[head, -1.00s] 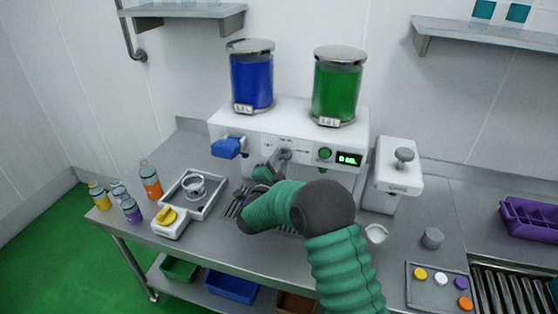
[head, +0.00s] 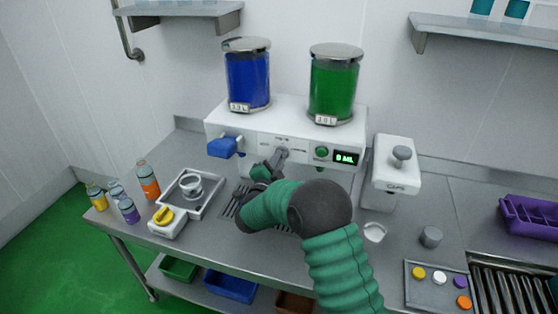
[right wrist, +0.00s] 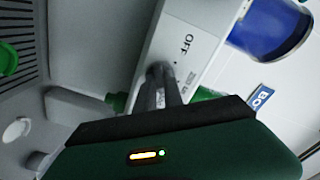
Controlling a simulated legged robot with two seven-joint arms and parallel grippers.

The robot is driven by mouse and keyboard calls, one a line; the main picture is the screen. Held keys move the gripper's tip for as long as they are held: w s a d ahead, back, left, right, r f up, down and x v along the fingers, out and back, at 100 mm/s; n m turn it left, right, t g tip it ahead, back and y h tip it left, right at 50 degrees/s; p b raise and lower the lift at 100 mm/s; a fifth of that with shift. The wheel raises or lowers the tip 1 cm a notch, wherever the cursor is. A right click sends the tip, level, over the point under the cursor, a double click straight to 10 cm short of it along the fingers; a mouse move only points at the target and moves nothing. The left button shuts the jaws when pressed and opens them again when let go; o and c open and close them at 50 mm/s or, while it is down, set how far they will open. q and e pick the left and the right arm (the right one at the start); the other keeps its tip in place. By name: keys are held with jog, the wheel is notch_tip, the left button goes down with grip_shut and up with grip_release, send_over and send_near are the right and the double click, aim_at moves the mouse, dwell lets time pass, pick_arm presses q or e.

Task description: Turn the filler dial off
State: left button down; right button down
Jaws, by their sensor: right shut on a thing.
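The filler (head: 240,135) is a white machine on the steel bench with a blue tank (head: 247,80) and a green tank (head: 334,88) on top. Its grey dial (head: 283,153) is on the front face, between the blue spout and the green button. My right gripper (head: 276,160) reaches up to the front face and is shut on the dial. In the right wrist view, the fingers (right wrist: 160,86) are at the white panel just below the OFF mark (right wrist: 188,44). They hide most of the dial, so its exact setting is unclear. My left gripper is not in view.
The blue spout (head: 222,147) is left of the dial; a green button (head: 321,152) and a display (head: 345,157) reading 0 ML are to its right. A white capping machine (head: 398,165) stands at the right. Several bottles and a scale (head: 168,223) are at the left.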

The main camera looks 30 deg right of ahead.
jog(key=n+p, duration=0.2)
jog(key=n, duration=0.5)
jog(key=n+p, duration=0.3)
jog(key=n, duration=0.5)
jog(key=n+p, duration=0.2)
jog(key=n, duration=0.6)
jog(key=shift+s+a+f, duration=0.1)
jog(key=shift+s+f, duration=0.1)
jog(key=shift+f, duration=0.2)
jog(key=c, duration=1.6)
grip_release()
jog(key=shift+o, duration=0.7)
jog(key=shift+w+r, duration=0.1)
jog(key=shift+w, duration=0.05)
